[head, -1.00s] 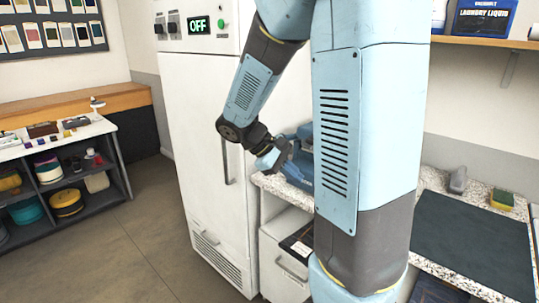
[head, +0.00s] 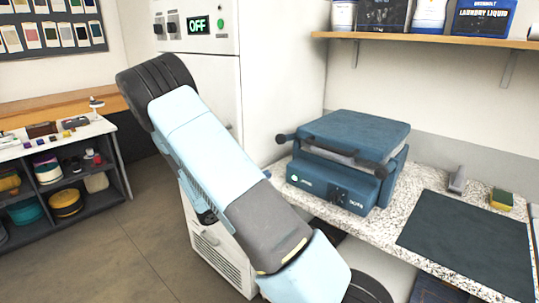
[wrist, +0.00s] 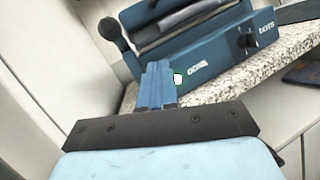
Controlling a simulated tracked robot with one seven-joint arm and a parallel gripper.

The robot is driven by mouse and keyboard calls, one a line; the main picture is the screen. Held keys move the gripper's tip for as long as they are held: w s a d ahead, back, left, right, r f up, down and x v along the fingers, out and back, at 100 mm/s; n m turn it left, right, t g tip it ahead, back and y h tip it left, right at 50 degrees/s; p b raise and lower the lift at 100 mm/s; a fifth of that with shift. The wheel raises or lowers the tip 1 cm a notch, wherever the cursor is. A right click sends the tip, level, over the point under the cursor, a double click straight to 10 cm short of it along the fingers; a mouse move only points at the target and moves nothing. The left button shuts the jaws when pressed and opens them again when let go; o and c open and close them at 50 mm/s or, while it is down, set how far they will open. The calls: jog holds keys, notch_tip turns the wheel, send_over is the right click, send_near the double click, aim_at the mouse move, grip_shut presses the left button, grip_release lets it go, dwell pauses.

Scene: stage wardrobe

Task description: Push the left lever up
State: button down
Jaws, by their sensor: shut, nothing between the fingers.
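A white cabinet (head: 278,75) carries a control panel at its top in the head view. Two small dark levers sit side by side on it: the left lever (head: 158,26) and the right lever (head: 172,25). Their exact tilt is too small to tell. Right of them a display (head: 198,25) reads OFF in green, with a green button (head: 221,23) beside it. My gripper (wrist: 157,68) shows in the wrist view, blue fingers shut together and empty, pointing at the blue press.
A blue press (head: 345,158) with a black-knobbed handle stands on the speckled counter (head: 412,205), right of the cabinet. A wooden shelf (head: 430,40) with containers hangs above. A dark mat (head: 470,240) lies at right. A low shelf unit (head: 60,180) stands left; open floor lies between.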

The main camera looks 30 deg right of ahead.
jog(key=w+a+f+n+t, duration=0.1)
jog(key=t, duration=0.1)
jog(key=w+a+f+n+t+h, duration=0.1)
jog(key=n+t, duration=0.1)
jog(key=w+a+f+n+t, duration=0.1)
jog(key=shift+w+f+t+h, duration=0.25)
jog(key=shift+w+t+h, duration=0.05)
jog(key=shift+t, duration=0.1)
jog(key=s+a+r+x, duration=0.1)
jog(key=r+x, duration=0.1)
jog(key=x, duration=1)
jog(key=shift+w+d+r, duration=0.15)
jog(key=shift+d+r, duration=0.1)
jog(key=shift+r, duration=0.2)
